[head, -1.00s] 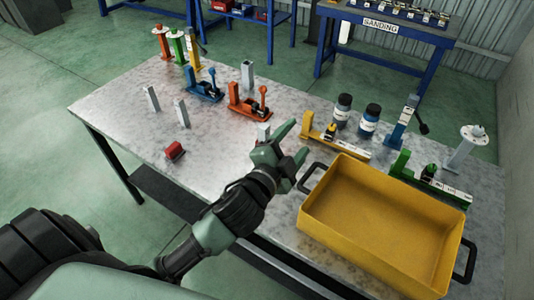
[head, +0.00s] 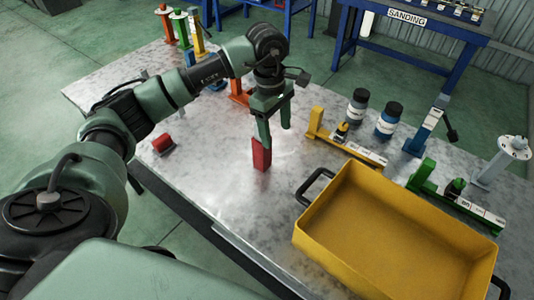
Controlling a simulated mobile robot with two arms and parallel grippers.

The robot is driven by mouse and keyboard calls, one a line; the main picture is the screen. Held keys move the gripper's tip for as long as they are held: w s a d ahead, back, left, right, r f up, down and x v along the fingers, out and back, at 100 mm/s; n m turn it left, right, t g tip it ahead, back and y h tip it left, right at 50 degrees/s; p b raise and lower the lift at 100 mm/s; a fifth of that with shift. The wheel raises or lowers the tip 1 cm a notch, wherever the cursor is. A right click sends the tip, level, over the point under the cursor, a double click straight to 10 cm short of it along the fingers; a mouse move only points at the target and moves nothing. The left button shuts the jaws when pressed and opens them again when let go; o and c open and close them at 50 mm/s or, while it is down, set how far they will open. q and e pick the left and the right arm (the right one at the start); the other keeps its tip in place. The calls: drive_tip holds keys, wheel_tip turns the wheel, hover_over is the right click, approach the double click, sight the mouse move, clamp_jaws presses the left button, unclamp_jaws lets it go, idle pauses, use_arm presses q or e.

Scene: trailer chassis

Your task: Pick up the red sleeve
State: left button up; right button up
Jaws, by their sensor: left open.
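The red sleeve (head: 261,157) stands upright on the metal table, near its middle. My left gripper (head: 275,133) points down just above and partly in front of it. Its two fingers are apart. The left finger overlaps the sleeve's top in the picture; I cannot tell whether they touch. The sleeve's upper end is partly hidden by that finger. My right gripper is not in view.
A yellow tray (head: 322,234) with dark handles stands at the front right. A small red block (head: 163,143) lies at the left. An orange clamp (head: 238,92) is behind my gripper.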

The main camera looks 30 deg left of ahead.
sight(262, 153)
use_arm(q)
drive_tip(key=a+y, duration=0.1)
drive_tip(key=a, duration=0.2)
drive_tip(key=shift+a+r, duration=0.15)
drive_tip(key=f+p, duration=0.1)
drive_tip(key=f, duration=0.1)
drive_tip(key=f+p, duration=0.1)
drive_tip(key=f, duration=0.1)
drive_tip(key=a+f+p, duration=0.1)
drive_tip(key=f, duration=0.1)
drive_tip(key=shift+s, duration=0.1)
drive_tip(key=shift+f+p, duration=0.3)
drive_tip(key=shift+f, duration=0.3)
clamp_jaws()
